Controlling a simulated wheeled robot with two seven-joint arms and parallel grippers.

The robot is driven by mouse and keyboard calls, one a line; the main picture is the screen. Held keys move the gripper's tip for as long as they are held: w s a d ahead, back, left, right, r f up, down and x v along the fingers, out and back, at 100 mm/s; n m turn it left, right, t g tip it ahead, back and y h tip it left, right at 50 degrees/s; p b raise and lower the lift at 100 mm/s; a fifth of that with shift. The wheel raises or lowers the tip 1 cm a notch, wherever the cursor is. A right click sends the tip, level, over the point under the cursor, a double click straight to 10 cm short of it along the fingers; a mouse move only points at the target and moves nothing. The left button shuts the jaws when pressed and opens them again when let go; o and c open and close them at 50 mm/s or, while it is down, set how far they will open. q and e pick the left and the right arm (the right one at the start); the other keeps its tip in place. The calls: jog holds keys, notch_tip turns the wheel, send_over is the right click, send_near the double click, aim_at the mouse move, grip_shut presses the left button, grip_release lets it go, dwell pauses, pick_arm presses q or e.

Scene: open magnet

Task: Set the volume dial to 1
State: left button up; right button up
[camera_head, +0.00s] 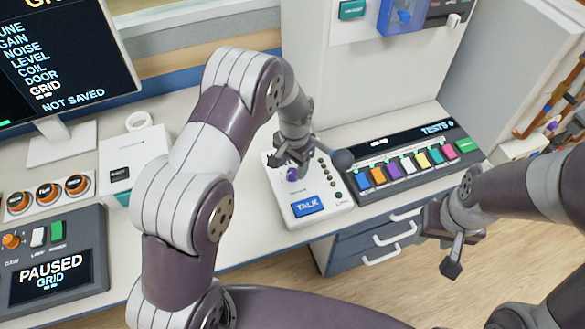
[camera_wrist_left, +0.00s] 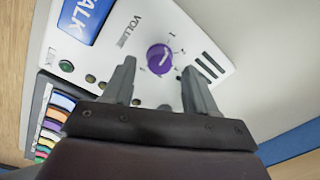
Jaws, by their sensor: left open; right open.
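The volume dial is a small purple knob (camera_wrist_left: 159,57) with a white pointer mark, on a white panel (camera_wrist_left: 215,30) lettered "VOLUME". Small marks surround the knob, too small to read surely. In the head view the knob (camera_head: 292,174) is partly covered by my left gripper (camera_head: 291,160). My left gripper is open above the panel. In the left wrist view its fingertips (camera_wrist_left: 158,68) lie on either side of the knob, apart from it in the picture; I cannot tell their height above it. My right gripper (camera_head: 449,252) is open and empty, out past the counter's front edge.
A blue TALK button (camera_head: 307,205) is on the panel's front part. A dark TESTS console (camera_head: 405,165) with coloured buttons stands right of the panel. A PAUSED console (camera_head: 50,270) and a monitor (camera_head: 55,60) are at the left. Drawers with handles (camera_head: 393,235) are below the counter.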

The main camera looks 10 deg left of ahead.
aim_at(294, 172)
pick_arm(q)
notch_tip(294, 172, up, 10)
jog(key=shift+d, duration=0.15)
jog(key=shift+s, duration=0.1)
jog(key=s+a+r+n, duration=0.1)
jog(key=s+a+n, duration=0.1)
jog(key=s, duration=0.7)
jog(key=s+a+r+n+t, duration=0.1)
jog(key=s+a+r+n, duration=0.1)
jog(key=s, duration=0.8)
jog(key=shift+a+n, duration=0.55)
jog(key=shift+n, duration=0.05)
jog(key=shift+c, duration=0.3)
